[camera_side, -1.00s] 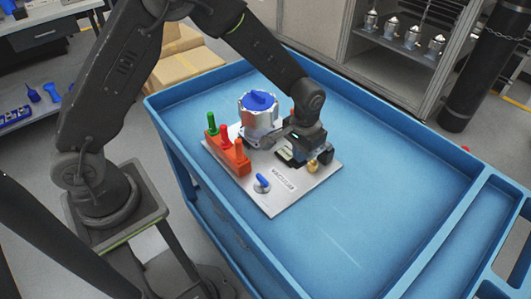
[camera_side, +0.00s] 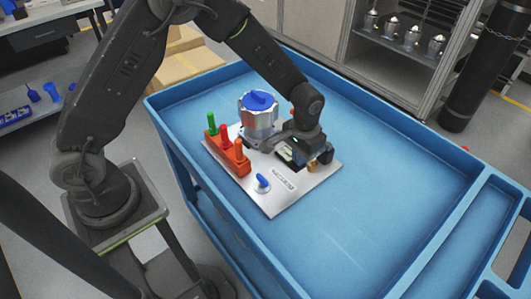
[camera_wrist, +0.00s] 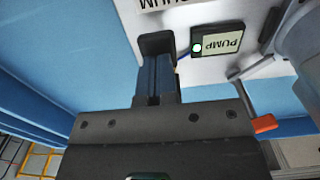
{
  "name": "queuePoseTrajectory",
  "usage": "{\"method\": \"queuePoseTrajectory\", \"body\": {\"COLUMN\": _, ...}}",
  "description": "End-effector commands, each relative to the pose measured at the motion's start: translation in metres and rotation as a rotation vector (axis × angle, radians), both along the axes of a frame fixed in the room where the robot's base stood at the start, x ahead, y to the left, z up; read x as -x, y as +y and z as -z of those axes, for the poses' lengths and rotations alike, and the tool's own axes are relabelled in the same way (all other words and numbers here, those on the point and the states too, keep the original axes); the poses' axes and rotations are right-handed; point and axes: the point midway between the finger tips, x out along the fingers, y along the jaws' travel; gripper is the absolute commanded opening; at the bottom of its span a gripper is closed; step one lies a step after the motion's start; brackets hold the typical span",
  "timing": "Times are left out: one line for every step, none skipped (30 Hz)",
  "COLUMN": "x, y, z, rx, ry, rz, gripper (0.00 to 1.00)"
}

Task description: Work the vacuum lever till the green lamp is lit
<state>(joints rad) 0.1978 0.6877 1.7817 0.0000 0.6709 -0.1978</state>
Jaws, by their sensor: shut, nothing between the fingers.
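A small blue lever (camera_side: 262,181) on a round base sits near the front of the silver plate (camera_side: 268,203), beside a label reading VACUUM (camera_side: 284,180). My gripper (camera_side: 322,163) is low over the plate's right side, apart from the lever. The lever is outside the wrist view; only part of the label shows there. A brass piece is mostly hidden behind my gripper.
A silver housing with a blue top (camera_side: 259,115) stands behind the lever. An orange block (camera_side: 229,154) holds green, red and orange pegs at the left. An orange-tipped handle (camera_wrist: 264,124) is right of my gripper. The blue tray (camera_side: 380,210) is clear at right.

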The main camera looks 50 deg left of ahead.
Motion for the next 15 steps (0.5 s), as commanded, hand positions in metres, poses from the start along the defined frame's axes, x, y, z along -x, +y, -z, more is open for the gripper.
{"method": "queuePoseTrajectory", "body": {"x": 0.000, "y": 0.000, "z": -0.004, "rx": 0.000, "ry": 0.000, "rz": 0.000, "gripper": 0.00}}
{"method": "queuePoseTrajectory", "body": {"x": 0.000, "y": 0.000, "z": -0.006, "rx": 0.000, "ry": -0.001, "rz": 0.000, "gripper": 0.00}}
{"method": "queuePoseTrajectory", "body": {"x": 0.000, "y": 0.000, "z": -0.009, "rx": 0.000, "ry": -0.001, "rz": 0.000, "gripper": 0.00}}
{"method": "queuePoseTrajectory", "body": {"x": 0.000, "y": 0.000, "z": -0.011, "rx": 0.000, "ry": 0.000, "rz": 0.000, "gripper": 0.00}}
{"method": "queuePoseTrajectory", "body": {"x": 0.000, "y": 0.000, "z": -0.012, "rx": 0.000, "ry": 0.000, "rz": 0.000, "gripper": 0.00}}
{"method": "queuePoseTrajectory", "body": {"x": 0.000, "y": 0.000, "z": -0.015, "rx": 0.000, "ry": 0.001, "rz": 0.000, "gripper": 0.00}}
{"method": "queuePoseTrajectory", "body": {"x": 0.000, "y": 0.000, "z": -0.017, "rx": 0.000, "ry": 0.000, "rz": 0.000, "gripper": 0.00}}
{"method": "queuePoseTrajectory", "body": {"x": 0.000, "y": 0.000, "z": -0.019, "rx": 0.000, "ry": 0.000, "rz": 0.000, "gripper": 0.00}}
{"method": "queuePoseTrajectory", "body": {"x": 0.000, "y": 0.000, "z": -0.022, "rx": 0.000, "ry": -0.001, "rz": 0.000, "gripper": 0.00}}
{"method": "queuePoseTrajectory", "body": {"x": 0.000, "y": 0.000, "z": -0.024, "rx": 0.000, "ry": 0.000, "rz": 0.000, "gripper": 0.00}}
{"method": "queuePoseTrajectory", "body": {"x": 0.000, "y": 0.000, "z": -0.026, "rx": 0.000, "ry": 0.000, "rz": 0.000, "gripper": 0.00}}
{"method": "queuePoseTrajectory", "body": {"x": 0.000, "y": 0.000, "z": -0.028, "rx": 0.000, "ry": 0.001, "rz": 0.000, "gripper": 0.00}}
{"method": "queuePoseTrajectory", "body": {"x": 0.000, "y": 0.000, "z": -0.031, "rx": 0.000, "ry": 0.001, "rz": 0.000, "gripper": 0.00}}
{"method": "queuePoseTrajectory", "body": {"x": 0.000, "y": 0.000, "z": -0.033, "rx": 0.000, "ry": 0.000, "rz": 0.000, "gripper": 0.00}}
{"method": "queuePoseTrajectory", "body": {"x": 0.000, "y": 0.000, "z": -0.035, "rx": 0.000, "ry": -0.001, "rz": 0.000, "gripper": 0.00}}
